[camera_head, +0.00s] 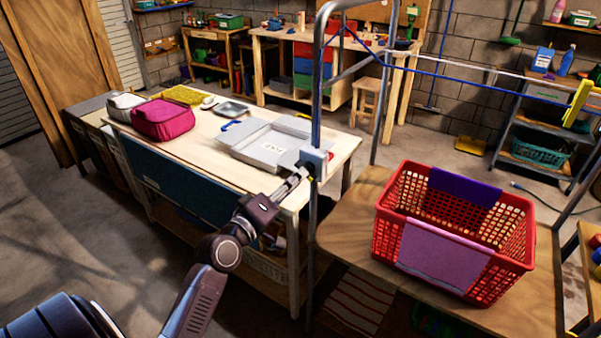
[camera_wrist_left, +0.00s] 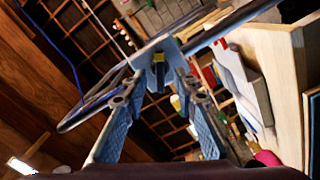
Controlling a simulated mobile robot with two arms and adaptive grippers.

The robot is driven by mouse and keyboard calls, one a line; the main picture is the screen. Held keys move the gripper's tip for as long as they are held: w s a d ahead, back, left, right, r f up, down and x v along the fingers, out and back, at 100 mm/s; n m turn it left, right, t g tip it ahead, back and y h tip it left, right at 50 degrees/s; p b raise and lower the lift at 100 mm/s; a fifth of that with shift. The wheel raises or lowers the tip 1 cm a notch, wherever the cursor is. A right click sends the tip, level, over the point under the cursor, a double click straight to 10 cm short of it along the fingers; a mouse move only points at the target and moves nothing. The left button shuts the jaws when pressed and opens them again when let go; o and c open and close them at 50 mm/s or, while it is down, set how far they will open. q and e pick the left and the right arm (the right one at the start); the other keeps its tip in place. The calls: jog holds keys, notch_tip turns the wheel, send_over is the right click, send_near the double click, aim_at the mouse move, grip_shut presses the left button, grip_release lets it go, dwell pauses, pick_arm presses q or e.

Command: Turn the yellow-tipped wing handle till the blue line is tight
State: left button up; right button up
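The wing handle (camera_wrist_left: 158,72) is small and dark at a grey block (camera_head: 314,161) on the upright metal post, with a yellow tip (camera_wrist_left: 175,102) showing in the left wrist view. My left gripper (camera_head: 303,172) reaches up to the block from below left. In the left wrist view its two fingers (camera_wrist_left: 160,88) stand apart on either side of the handle; I cannot tell whether they touch it. The blue line (camera_head: 470,80) crosses from the post frame to the right, and part of it shows in the left wrist view (camera_wrist_left: 98,97). My right gripper is out of view.
A red laundry basket (camera_head: 383,237) with purple cloths stands on a wooden bench to the right of the post. A worktable (camera_head: 335,150) behind the post bears a grey case (camera_head: 250,150), a pink bag (camera_head: 163,119) and other items. Grey floor at lower left is clear.

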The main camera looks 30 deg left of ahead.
pick_arm(q)
jog(key=shift+w, duration=1.4)
jog(key=shift+c, duration=0.7)
grip_shut()
